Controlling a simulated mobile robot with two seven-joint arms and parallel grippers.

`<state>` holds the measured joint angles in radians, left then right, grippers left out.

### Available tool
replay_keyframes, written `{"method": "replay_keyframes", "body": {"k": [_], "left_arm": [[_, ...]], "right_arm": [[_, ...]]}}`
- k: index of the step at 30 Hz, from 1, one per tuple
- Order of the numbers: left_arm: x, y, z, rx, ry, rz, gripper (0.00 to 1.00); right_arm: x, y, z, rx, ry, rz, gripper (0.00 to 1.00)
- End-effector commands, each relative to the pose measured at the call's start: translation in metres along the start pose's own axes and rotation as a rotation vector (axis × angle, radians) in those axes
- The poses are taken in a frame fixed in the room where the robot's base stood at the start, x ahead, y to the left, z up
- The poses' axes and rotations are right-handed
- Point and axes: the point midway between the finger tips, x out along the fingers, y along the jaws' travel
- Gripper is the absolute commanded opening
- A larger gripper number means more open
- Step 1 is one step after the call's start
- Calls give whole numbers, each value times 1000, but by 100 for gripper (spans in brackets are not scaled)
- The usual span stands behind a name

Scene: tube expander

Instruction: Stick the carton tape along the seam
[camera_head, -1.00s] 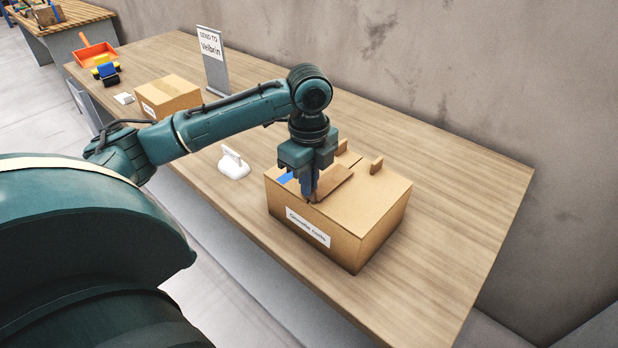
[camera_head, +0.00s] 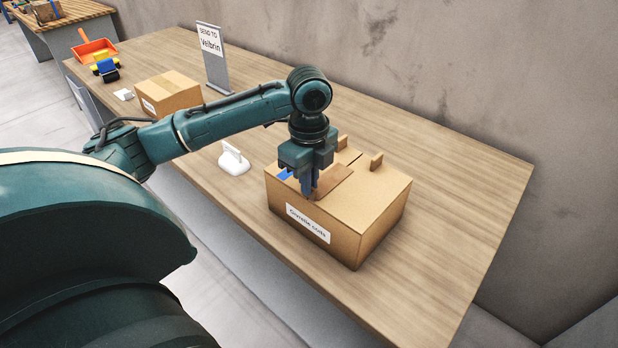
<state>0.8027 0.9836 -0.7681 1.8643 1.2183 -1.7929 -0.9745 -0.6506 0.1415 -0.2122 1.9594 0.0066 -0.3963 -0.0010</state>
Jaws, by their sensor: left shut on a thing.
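The closed carton (camera_head: 365,220) stands on the table, with a white label (camera_head: 308,224) on its near side. A brown strip of carton tape (camera_head: 336,182) is at the middle of its top, beside my left gripper. The seam shows as a short dark line (camera_head: 351,158) farther back. My left gripper (camera_head: 309,194) points down at the carton's top near its front edge. It is shut on the tape; the fingers hide the part held. Whether the tape lies flat cannot be told. My right gripper is not in view.
A blue piece (camera_head: 285,174) shows at the carton's left edge. The right table area is clear.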

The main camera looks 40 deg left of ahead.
Motion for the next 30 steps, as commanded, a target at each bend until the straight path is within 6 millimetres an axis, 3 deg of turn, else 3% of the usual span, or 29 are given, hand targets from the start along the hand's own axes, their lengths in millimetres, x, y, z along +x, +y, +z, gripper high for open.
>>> {"method": "replay_keyframes", "body": {"k": [7, 9, 17, 25, 30], "left_arm": [[2, 1, 0, 1, 0, 3, 0], [2, 1, 0, 1, 0, 3, 10], [1, 0, 0, 0, 0, 2, 32], [0, 0, 0, 0, 0, 1, 32], [-19, -1, 0, 0, 1, -4, 32]], "right_arm": [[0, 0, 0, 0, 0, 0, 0], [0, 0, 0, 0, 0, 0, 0], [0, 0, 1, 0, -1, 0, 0], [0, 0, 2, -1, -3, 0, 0], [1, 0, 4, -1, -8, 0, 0]]}}
